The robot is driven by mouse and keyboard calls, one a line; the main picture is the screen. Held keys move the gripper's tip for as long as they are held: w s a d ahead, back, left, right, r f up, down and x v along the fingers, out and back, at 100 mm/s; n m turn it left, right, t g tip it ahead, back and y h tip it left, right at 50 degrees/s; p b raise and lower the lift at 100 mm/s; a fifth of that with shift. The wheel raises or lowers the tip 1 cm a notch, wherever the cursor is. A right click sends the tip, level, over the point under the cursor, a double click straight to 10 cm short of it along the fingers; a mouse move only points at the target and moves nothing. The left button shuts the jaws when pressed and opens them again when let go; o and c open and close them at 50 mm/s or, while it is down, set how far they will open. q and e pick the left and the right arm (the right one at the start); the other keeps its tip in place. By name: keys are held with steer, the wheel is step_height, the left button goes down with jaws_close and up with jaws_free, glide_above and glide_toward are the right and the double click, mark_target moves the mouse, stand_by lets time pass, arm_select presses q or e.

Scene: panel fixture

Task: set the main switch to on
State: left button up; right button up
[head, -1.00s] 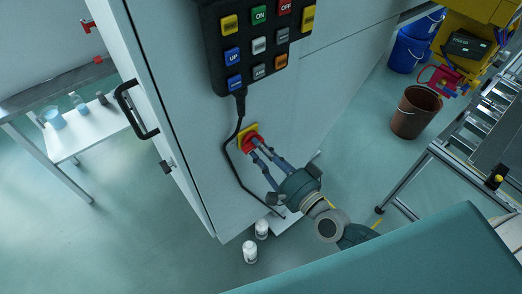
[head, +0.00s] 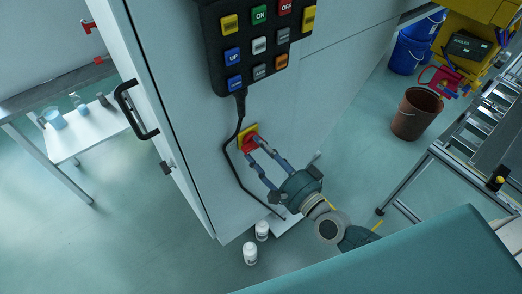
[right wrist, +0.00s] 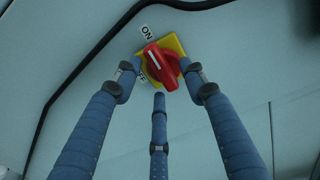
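The main switch (head: 249,141) is a red knob on a yellow plate, low on a pale cabinet face. In the right wrist view the knob (right wrist: 162,68) has a white mark on its upper-left end, pointing closer to the ON label (right wrist: 146,32) than to the partly hidden OFF label (right wrist: 142,76). My right gripper (head: 265,150) is open, its three fingers spread. In the right wrist view two fingertips stand on either side of the knob and the third is below it. I cannot tell whether any fingertip touches it. My left gripper is not in view.
A black button pendant (head: 257,45) hangs above the switch, and its cable runs down beside the plate. A cabinet door handle (head: 135,110) is at left. Two white bottles (head: 250,252) stand on the floor below. A brown bucket (head: 416,112) stands at right.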

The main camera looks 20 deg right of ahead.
steer(key=v, duration=1.2)
stand_by(0.4)
steer(key=s+d+f+n+g+h, duration=0.2)
steer(key=s+d+f+n+g, duration=0.1)
steer(key=f, duration=0.9)
steer(key=s+d+f+n+g+h, duration=0.1)
steer(key=s+d+f+n+g, duration=0.2)
steer(key=f, duration=0.9)
steer(key=s+d+f+n+g+h, duration=0.2)
steer(key=f+n, duration=0.2)
steer(key=f, duration=0.9)
steer(key=s+a+f+n+g, duration=0.1)
steer(key=s+f+n+g, duration=0.2)
steer(key=s+f, duration=0.5)
steer(key=s+a+f+n+g+h, duration=0.1)
steer(key=s+f+g, duration=0.4)
steer(key=s, duration=1)
step_height(320, 180, down, 3)
steer(key=a+n, duration=0.1)
steer(key=n, duration=0.1)
steer(key=shift+s+a+n, duration=0.2)
steer(key=shift+a+n, duration=0.05)
steer(key=shift+n, duration=0.15)
